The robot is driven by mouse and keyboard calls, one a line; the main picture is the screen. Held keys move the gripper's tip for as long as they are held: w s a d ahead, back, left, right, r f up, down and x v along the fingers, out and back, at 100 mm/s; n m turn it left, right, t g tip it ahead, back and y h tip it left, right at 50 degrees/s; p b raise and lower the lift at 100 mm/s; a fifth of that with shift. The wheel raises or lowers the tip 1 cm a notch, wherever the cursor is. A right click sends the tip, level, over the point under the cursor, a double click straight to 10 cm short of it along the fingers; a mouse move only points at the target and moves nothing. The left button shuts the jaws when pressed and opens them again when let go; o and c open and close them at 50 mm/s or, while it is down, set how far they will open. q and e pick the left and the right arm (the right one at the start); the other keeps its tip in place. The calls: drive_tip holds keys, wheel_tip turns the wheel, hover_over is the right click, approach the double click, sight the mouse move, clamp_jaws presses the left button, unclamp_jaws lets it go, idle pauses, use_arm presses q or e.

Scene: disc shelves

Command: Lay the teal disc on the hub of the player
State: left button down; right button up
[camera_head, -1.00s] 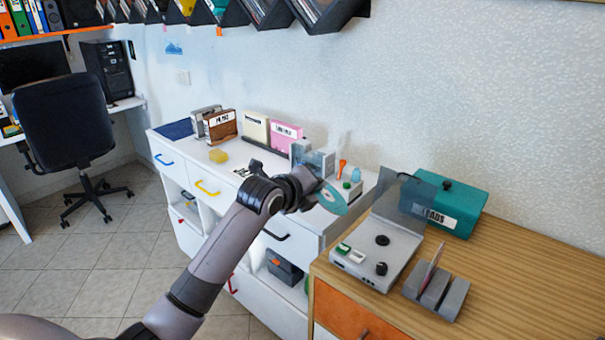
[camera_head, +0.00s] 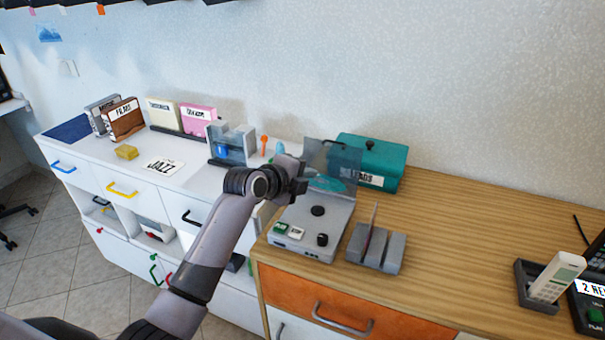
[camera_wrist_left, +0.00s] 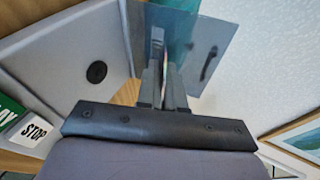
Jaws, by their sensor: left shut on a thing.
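The teal disc (camera_head: 328,184) is held in my left gripper (camera_head: 306,184), which is shut on it. The disc is above the back part of the grey player (camera_head: 283,242), in front of its raised see-through lid (camera_head: 338,154). The player's dark round hub (camera_head: 317,211) is bare and lies nearer than the disc. In the left wrist view, the gripper fingers (camera_wrist_left: 162,85) point towards the lid (camera_wrist_left: 205,45), and the hub (camera_wrist_left: 96,72) is to their left. The disc's outline is hard to make out there. My right gripper is not in view.
A teal box (camera_head: 385,155) stands behind the player. A grey slotted holder (camera_head: 376,250) with a thin upright item is to its right. A phone (camera_head: 557,277) stands further right. White cabinets with cases (camera_head: 124,119) are on the left. The wooden top between holder and phone is clear.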

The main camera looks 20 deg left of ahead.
sight(305, 208)
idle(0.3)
use_arm(q)
drive_tip(key=shift+f+b, duration=2.1)
drive_tip(key=shift+f, duration=0.95)
drive_tip(key=shift+p, duration=0.3)
drive_tip(key=c, duration=1.2)
unclamp_jaws()
drive_tip(key=shift+s, duration=0.15)
drive_tip(key=shift+v, duration=3.55)
drive_tip(key=shift+r, duration=0.15)
